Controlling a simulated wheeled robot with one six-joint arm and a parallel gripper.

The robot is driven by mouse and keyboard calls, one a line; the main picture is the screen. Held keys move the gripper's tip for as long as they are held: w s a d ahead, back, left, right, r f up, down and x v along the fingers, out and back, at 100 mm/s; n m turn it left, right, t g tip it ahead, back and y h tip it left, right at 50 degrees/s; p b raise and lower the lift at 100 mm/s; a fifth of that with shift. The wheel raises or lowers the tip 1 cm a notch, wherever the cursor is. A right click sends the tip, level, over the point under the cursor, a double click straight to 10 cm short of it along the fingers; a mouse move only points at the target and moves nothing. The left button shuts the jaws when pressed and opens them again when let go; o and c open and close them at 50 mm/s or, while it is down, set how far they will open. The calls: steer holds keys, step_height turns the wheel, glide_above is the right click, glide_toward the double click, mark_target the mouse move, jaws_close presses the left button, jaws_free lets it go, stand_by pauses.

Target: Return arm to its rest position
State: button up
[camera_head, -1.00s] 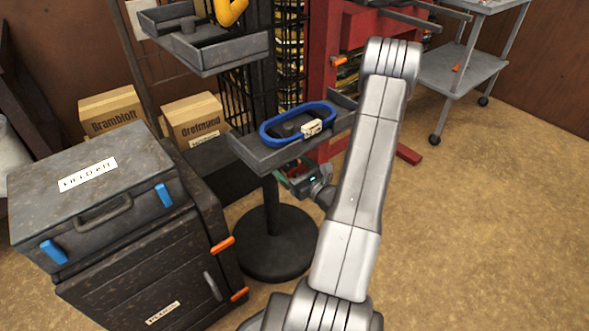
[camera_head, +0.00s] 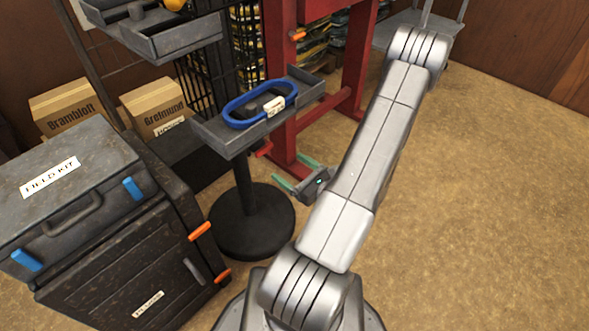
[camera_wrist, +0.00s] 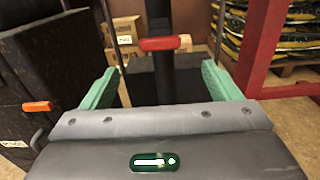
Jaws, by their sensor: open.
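My gripper (camera_head: 294,178) is open, its two green fingers apart and nothing seen between them. In the head view it is low, to the right of the black stand's pole and below the grey tray (camera_head: 222,142). In the wrist view the green fingers (camera_wrist: 155,90) point forward on either side of the dark pole. A red handle (camera_wrist: 165,44) shows ahead, above the level of the fingers; in the head view it is under the tray. A blue ring with a white tag (camera_head: 236,120) lies on the tray. My arm extends up from the bottom and bends back down to the gripper.
A dark cabinet (camera_head: 130,262) with a field kit case (camera_head: 70,195) on top stands at left. Cardboard boxes (camera_head: 152,106) are behind. A round black base (camera_head: 250,225) carries the stand. A red frame (camera_head: 282,100) stands behind the gripper. The floor at right is clear.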

mark_target(266, 151)
steer(key=shift+s+d, duration=0.15)
steer(key=shift+d, duration=0.05)
stand_by(0.5)
steer(key=b+x, duration=0.1)
steer(key=x, duration=1.3)
steer(key=shift+d+b, duration=0.1)
steer(key=shift+b, duration=0.3)
